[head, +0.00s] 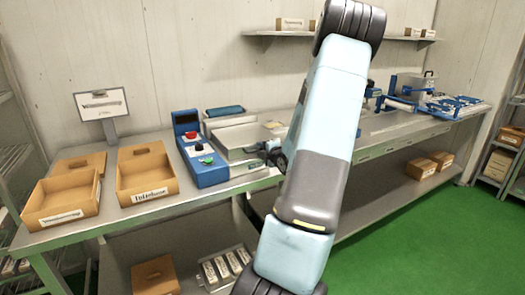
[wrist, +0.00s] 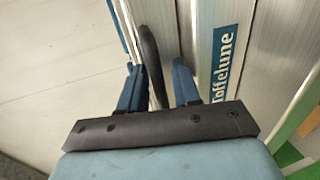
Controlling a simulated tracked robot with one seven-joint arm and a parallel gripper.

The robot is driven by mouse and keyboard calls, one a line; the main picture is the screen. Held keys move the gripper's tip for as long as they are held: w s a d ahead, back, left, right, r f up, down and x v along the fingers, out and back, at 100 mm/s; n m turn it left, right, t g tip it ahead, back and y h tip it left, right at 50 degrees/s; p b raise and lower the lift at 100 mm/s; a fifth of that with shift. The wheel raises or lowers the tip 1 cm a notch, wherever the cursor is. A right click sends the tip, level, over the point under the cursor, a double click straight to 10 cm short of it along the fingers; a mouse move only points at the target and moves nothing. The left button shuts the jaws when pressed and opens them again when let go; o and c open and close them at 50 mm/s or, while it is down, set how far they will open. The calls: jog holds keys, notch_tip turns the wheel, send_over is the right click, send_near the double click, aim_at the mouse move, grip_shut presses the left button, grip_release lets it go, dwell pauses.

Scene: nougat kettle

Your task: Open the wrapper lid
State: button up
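The wrapper (head: 238,137) is a pale metal machine on the bench, beside a blue control box. In the wrist view, its pale metal surface (wrist: 215,30) carries a blue "Toffelune" label. A dark curved handle (wrist: 150,55), seemingly of the lid, stands between the two blue fingers of my gripper (wrist: 160,82). The handle is close to the left finger, with a gap to the right finger; I cannot tell whether it touches. In the head view, my gripper (head: 258,151) is low at the wrapper's right front, partly hidden by my arm. Whether the lid is raised cannot be told.
The control box (head: 204,160) has a red and a green button. Two cardboard trays (head: 146,172) (head: 62,199) and a sign (head: 101,104) stand to the left. Blue equipment (head: 450,105) stands on the right part of the bench. Green floor is clear at the right.

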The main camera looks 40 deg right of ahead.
grip_shut()
dwell(0.4)
